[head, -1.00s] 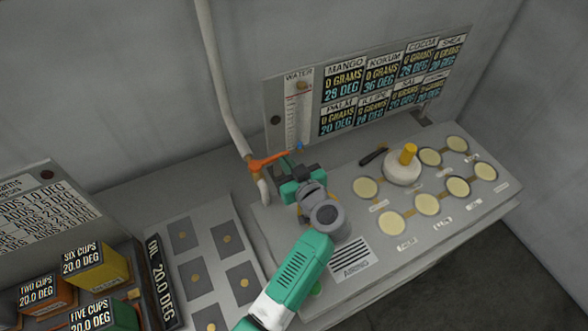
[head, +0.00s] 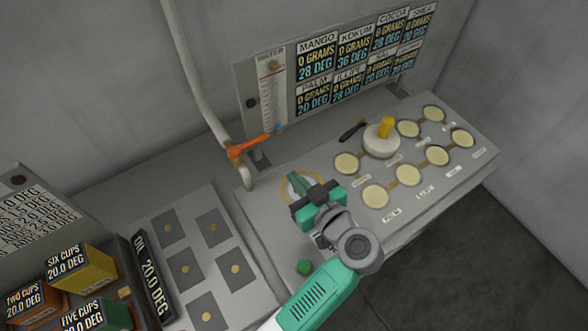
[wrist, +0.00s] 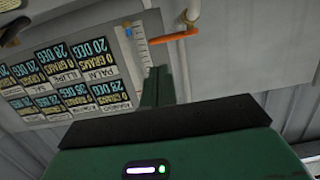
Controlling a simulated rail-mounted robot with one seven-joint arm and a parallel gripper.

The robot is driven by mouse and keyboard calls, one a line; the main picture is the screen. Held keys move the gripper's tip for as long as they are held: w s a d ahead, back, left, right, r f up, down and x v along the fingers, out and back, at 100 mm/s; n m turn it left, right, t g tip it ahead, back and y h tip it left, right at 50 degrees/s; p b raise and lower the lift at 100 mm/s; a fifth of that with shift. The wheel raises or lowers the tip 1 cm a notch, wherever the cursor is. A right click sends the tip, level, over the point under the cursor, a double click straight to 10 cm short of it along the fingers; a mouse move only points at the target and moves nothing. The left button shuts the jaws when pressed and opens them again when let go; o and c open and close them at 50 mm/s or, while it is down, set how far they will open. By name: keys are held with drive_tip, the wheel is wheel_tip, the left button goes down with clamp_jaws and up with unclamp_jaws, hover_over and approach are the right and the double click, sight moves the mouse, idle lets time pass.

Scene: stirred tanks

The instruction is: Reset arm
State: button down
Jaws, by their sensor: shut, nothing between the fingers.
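My gripper (head: 296,183) is green and black. In the head view it hangs over the left part of the grey console (head: 262,205), over a yellow-orange ring. Its fingers are together and hold nothing. In the wrist view the green fingers (wrist: 158,86) lie side by side, pointing toward the wall panel. An orange-handled tap (head: 250,146) on a white pipe stands behind and left of the gripper. The tap's orange handle also shows in the wrist view (wrist: 174,36). I cannot tell the exact height of the gripper above the console.
A display panel (head: 245,82) with a water gauge stands at the back. A white round knob with a yellow top (head: 381,142) and several cream discs (head: 375,196) are on the console's right. Labelled cups (head: 83,266) stand at lower left.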

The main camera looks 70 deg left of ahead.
idle(0.3)
drive_tip(key=w+d+r+m+t+h, duration=0.1)
drive_tip(key=w+d+r+m+t, duration=0.2)
drive_tip(key=w+d+r+t, duration=0.25)
drive_tip(key=w+d+r+m+t+h, duration=0.1)
drive_tip(key=w+d+r+m+t, duration=0.15)
drive_tip(key=w+r+t, duration=0.4)
drive_tip(key=w+d+r+m+t+h, duration=0.1)
drive_tip(key=w+d+r+m+t, duration=0.2)
drive_tip(key=d+r, duration=0.25)
drive_tip(key=w+d+r+m+t+h, duration=0.1)
drive_tip(key=w+d+r+m+t, duration=0.1)
drive_tip(key=w+d+r, duration=0.3)
drive_tip(key=s+d+r+m+t+h, duration=0.55)
drive_tip(key=d+r, duration=0.25)
drive_tip(key=r, duration=0.3)
drive_tip(key=s+d+r+m+t+h, duration=0.4)
drive_tip(key=d+r+t+h, duration=0.15)
drive_tip(key=d+r, duration=0.5)
wheel_tip(320, 180, up, 26)
drive_tip(key=a+p, duration=0.1)
drive_tip(key=p, duration=2.2)
drive_tip(key=shift+s+f+m+t, duration=0.25)
drive_tip(key=shift+s+m+t, duration=0.05)
drive_tip(key=shift+m+t, duration=0.1)
drive_tip(key=shift+a, duration=0.1)
